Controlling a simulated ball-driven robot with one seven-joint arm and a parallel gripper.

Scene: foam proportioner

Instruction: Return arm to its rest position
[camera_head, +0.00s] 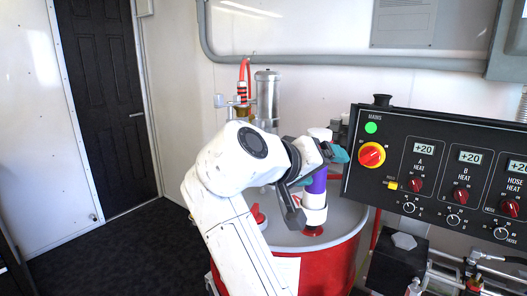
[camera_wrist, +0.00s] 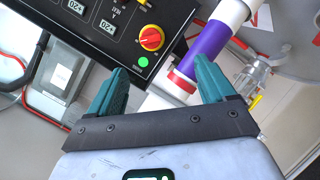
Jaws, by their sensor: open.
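My white arm reaches up over the red drum in the head view, bent at the elbow, with its end beside the control panel's left edge. My gripper (camera_wrist: 160,85) shows in the wrist view with its two teal fingers spread apart and nothing held between them. In the head view one teal fingertip (camera_head: 340,154) shows near the panel's left edge, and the rest of the gripper is partly hidden by the wrist. A purple and white cylinder (camera_wrist: 207,42) with a red band passes just beyond the fingers. Whether a finger touches it, I cannot tell.
The black control panel (camera_head: 440,135) with a red knob (camera_head: 371,155) and green light stands close at right. The red drum (camera_head: 335,265) with a grey top is below my arm. A silver canister (camera_head: 267,95) stands behind. Dark floor (camera_head: 110,255) lies open at left before a black door (camera_head: 105,95).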

